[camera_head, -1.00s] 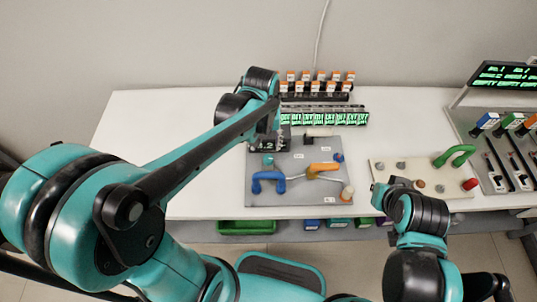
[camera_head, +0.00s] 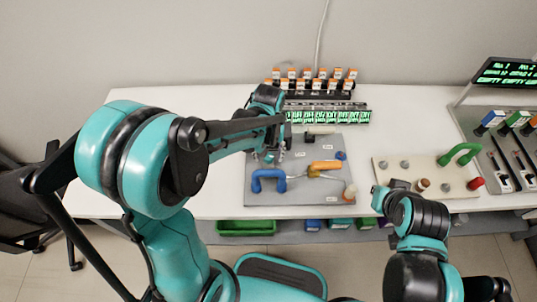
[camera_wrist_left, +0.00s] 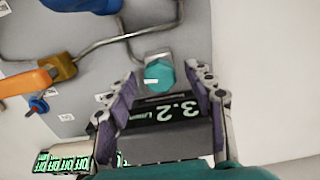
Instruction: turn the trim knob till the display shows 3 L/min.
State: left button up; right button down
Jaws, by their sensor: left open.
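The trim knob (camera_wrist_left: 160,75) is a teal faceted cap on the grey panel (camera_wrist_left: 140,20), with a pale mark on its top. In the left wrist view it sits between the fingertips of my left gripper (camera_wrist_left: 161,82). The fingers are open on either side of it, and I cannot tell if either touches it. The black display (camera_wrist_left: 175,112) reads 3.2, upside down in this view. In the head view my left gripper (camera_head: 272,150) is over the panel's upper left and largely covers knob and display. My right gripper (camera_head: 384,194) is by the cream board, its jaws unclear.
A blue handle (camera_head: 268,180) and an orange handle (camera_head: 325,165) are on the same panel. Behind stand orange-capped vials (camera_head: 316,84) and a row of green-lit displays (camera_head: 330,117). The cream board (camera_head: 405,178) bears a green handle (camera_head: 460,153). White table is clear between panel and board.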

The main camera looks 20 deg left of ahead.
aim_at(269, 156)
pick_arm(q)
jog(key=c, duration=1.2)
jog(key=shift+o, duration=0.2)
jog(key=shift+m, duration=2.3)
jog(key=o, duration=1.2)
jog(key=shift+c, duration=0.2)
jog(key=shift+r, duration=0.1)
notch_tip(269, 156, up, 12)
